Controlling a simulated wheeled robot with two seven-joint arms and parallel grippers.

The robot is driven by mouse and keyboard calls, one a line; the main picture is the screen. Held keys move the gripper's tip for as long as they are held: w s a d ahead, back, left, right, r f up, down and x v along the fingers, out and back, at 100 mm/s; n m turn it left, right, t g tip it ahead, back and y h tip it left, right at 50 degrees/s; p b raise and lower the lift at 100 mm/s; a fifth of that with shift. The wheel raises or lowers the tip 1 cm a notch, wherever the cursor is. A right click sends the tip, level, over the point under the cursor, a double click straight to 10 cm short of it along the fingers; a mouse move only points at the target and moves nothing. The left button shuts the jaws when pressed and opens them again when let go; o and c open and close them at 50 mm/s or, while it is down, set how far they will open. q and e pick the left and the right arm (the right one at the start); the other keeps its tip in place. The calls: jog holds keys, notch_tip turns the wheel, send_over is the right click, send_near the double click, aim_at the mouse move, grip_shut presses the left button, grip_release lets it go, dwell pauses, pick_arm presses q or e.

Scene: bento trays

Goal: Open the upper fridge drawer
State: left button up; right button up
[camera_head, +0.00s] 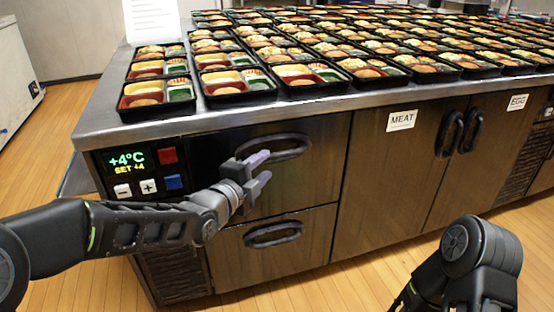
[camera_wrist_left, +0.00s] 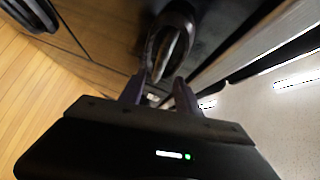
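The upper fridge drawer (camera_head: 320,160) is shut, flush with the steel counter front. Its dark curved handle (camera_head: 290,141) is partly hidden behind my left fingers. My left gripper (camera_head: 262,167) is open and empty in front of this drawer, with its fingertips close to the handle's left part. In the left wrist view the open fingers (camera_wrist_left: 158,94) point at the handle (camera_wrist_left: 172,38), which lies ahead of the gap between them; I cannot tell whether they touch. My right arm shows at the lower right of the head view, but its gripper is out of view.
A lower drawer with its own handle (camera_head: 272,234) sits below, shut. A control panel (camera_head: 146,172) reading +4°C is to the left. Cabinet doors marked MEAT (camera_head: 401,120) and EGG stand to the right. Several bento trays (camera_head: 238,98) cover the counter. The wooden floor in front is clear.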

aim_at(274, 158)
pick_arm(q)
jog(key=b+x, duration=0.1)
jog(key=x, duration=0.7)
jog(key=shift+s, duration=0.1)
jog(key=shift+c, duration=0.6)
grip_shut()
dwell(0.8)
